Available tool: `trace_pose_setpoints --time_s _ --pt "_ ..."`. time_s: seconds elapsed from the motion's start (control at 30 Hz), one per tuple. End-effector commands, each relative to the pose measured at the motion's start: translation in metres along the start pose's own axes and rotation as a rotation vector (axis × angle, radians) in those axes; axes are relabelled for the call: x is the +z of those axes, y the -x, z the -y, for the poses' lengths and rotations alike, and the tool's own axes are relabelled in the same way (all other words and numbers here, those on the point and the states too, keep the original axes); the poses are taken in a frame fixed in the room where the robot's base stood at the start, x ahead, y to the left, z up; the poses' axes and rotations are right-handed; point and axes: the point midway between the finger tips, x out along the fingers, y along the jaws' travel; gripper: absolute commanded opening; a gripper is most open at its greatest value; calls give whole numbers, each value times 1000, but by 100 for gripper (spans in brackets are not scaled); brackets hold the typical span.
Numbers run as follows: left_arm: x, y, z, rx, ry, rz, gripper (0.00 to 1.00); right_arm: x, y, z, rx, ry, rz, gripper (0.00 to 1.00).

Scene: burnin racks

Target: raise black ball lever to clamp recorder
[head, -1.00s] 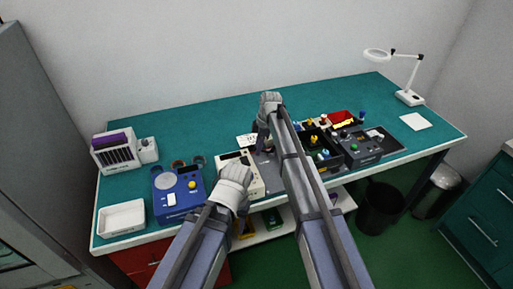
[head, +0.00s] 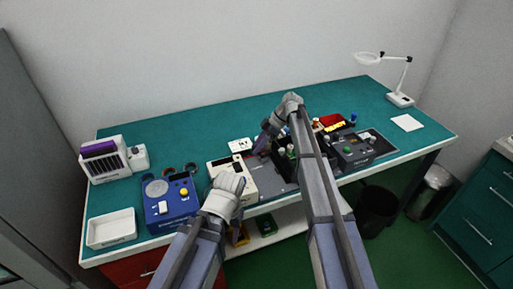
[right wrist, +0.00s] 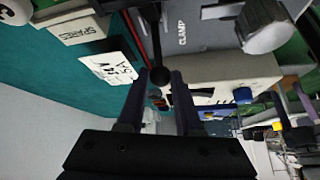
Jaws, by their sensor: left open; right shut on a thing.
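The black ball lever (right wrist: 160,75) shows in the right wrist view, its dark rod running up from the ball beside a grey plate marked CLAMP (right wrist: 205,40). My right gripper (right wrist: 162,84) is shut on the ball. In the head view my right gripper (head: 264,143) is over the bench beside the grey plate (head: 270,182); the lever is too small to make out there. A beige box (head: 232,168), possibly the recorder, stands left of it. My left gripper (head: 240,186) is at the front of this box, open; its fingers are mostly hidden by the white wrist.
A blue unit (head: 170,203), a white tray (head: 111,229) and a white rack (head: 104,160) are on the left of the bench. A dark unit (head: 353,150) and coloured parts crowd the right of my right arm. The bench's back left is clear.

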Motion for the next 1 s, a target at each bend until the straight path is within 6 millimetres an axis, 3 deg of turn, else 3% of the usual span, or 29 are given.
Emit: trace_pose_setpoints --time_s 0.27,0.3,0.53,0.83,1.0 --pt "0 0 0 0 0 0 52 1 1 0 0 -2 1 0" --pt "0 0 0 0 0 0 52 1 1 0 0 -2 1 38" --pt "0 0 0 0 0 0 52 0 0 0 1 -1 1 64" --pt "0 2 0 0 0 0 52 0 2 0 1 -1 1 64" --pt "1 11 1 0 0 0 52 -2 12 0 1 -2 1 64"
